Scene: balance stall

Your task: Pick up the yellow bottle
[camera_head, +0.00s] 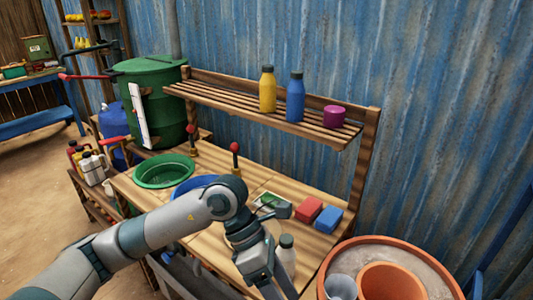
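The yellow bottle (267,92) has a dark cap. It stands upright on the upper slatted shelf (222,102), just left of a blue bottle (295,98) with a dark cap. My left arm comes in from the lower left and bends down in front of the table, well below and in front of the yellow bottle. My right gripper is not in view. Nothing hides the yellow bottle.
A purple cup (334,116) stands at the shelf's right end. On the table below are a green basin (164,171), a blue basin partly behind my arm, red (308,209) and blue (328,218) blocks, and a white bottle (286,256). Orange pots (392,281) stand at lower right.

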